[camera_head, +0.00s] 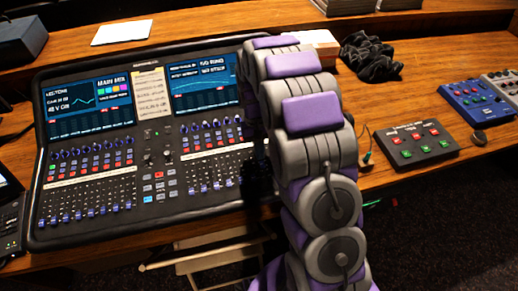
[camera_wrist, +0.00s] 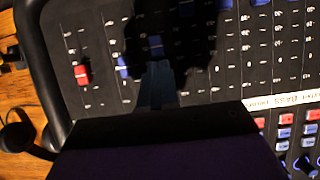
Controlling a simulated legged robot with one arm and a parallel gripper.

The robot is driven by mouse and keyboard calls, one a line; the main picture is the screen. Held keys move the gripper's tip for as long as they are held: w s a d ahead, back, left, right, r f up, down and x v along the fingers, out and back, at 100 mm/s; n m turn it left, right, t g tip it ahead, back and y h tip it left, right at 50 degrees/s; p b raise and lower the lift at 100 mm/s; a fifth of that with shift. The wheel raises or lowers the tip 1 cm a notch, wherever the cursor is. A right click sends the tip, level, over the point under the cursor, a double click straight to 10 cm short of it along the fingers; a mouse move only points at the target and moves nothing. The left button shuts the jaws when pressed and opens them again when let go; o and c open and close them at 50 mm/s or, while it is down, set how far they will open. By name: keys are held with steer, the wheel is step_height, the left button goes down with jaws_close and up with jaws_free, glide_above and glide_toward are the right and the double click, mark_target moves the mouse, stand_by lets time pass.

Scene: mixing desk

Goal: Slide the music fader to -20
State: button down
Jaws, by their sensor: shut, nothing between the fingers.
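The mixing desk (camera_head: 100,178) lies on the wooden table, with rows of blue-capped faders along its front. In the wrist view, my gripper (camera_wrist: 158,72) is shut and empty over the fader panel. Its tips are close to a blue fader cap (camera_wrist: 155,45); I cannot tell whether they touch it. Another blue cap (camera_wrist: 122,66) is just left of the tips, and a red fader cap (camera_wrist: 82,73) is farther left near the desk's edge. No readable label shows which is the music fader. In the head view my arm hides the gripper and the desk's right edge.
A small box with red and green buttons (camera_head: 416,142) and a blue device (camera_head: 478,104) stand right of my arm. A crumpled black cloth (camera_head: 370,56) lies behind. Red and blue buttons (camera_wrist: 286,132) border the faders in the wrist view.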

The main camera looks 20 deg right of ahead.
steer(key=shift+w+a+r, duration=0.1)
steer(key=shift+w+r, duration=0.15)
steer(key=shift+r, duration=0.25)
steer(key=p+v, duration=0.4)
steer(key=v, duration=1.1)
step_height(320, 180, up, 7)
glide_above(262, 163)
steer(key=s+f+t, duration=0.1)
steer(key=s+t, duration=0.1)
steer(key=s, duration=2.7)
steer(key=shift+s+f, duration=0.15)
steer(key=shift+f, duration=0.15)
